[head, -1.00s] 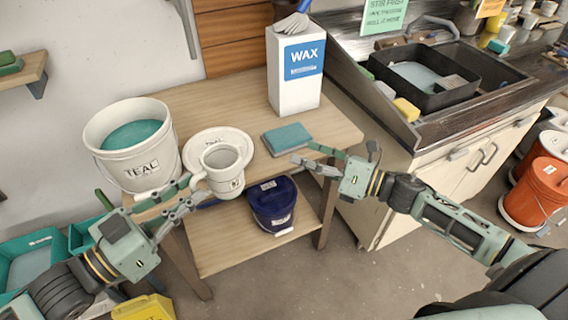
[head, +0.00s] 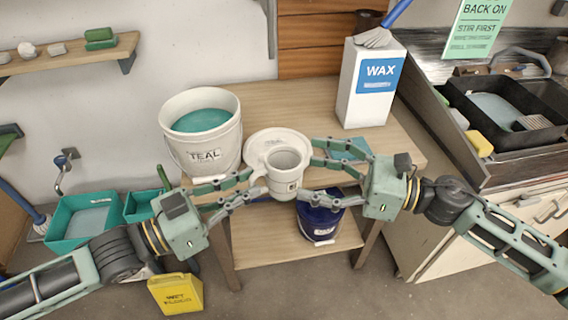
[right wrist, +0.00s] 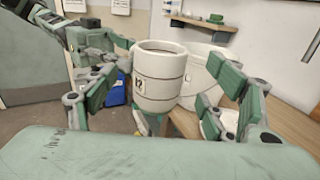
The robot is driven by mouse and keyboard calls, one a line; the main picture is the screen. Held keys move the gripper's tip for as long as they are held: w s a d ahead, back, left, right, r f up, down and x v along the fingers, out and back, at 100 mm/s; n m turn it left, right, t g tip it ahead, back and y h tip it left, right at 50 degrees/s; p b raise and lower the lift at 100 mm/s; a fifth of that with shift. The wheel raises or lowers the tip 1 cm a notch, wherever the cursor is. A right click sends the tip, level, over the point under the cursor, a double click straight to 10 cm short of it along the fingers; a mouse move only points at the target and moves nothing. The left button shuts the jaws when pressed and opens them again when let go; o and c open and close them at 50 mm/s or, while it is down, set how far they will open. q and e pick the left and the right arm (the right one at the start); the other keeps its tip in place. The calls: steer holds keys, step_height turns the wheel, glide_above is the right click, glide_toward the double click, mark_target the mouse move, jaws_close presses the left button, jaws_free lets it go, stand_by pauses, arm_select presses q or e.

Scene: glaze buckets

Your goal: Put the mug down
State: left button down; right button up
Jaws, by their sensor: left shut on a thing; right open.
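A white mug (head: 284,170) is held upright in front of the table's edge, in the middle of the head view. My left gripper (head: 250,188) is shut on it at its handle side. My right gripper (head: 310,171) is open, with its fingers on either side of the mug's right side. In the right wrist view the mug (right wrist: 160,85) stands between the two spread fingers; whether they touch it I cannot tell. The wooden table (head: 290,98) lies behind the mug, and a round white lid (head: 262,140) on it is partly hidden by the mug.
A white TEAL bucket (head: 205,150) stands on the table at left, and a WAX box (head: 366,95) at back right. A teal block (head: 345,148) is partly behind my right gripper. A dark blue bucket (head: 320,222) sits on the lower shelf. The table's back middle is clear.

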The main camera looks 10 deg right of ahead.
mark_target(269, 161)
arm_select(q)
steer(key=shift+r, duration=0.1)
arm_select(e)
steer(key=shift+x, duration=3.35)
steer(key=shift+c, duration=0.2)
steer(key=c, duration=1.5)
arm_select(q)
steer(key=c, duration=1.8)
jaws_free()
steer(key=shift+d, duration=0.1)
arm_select(e)
steer(key=shift+c, duration=0.5)
arm_select(q)
steer(key=shift+o, duration=0.2)
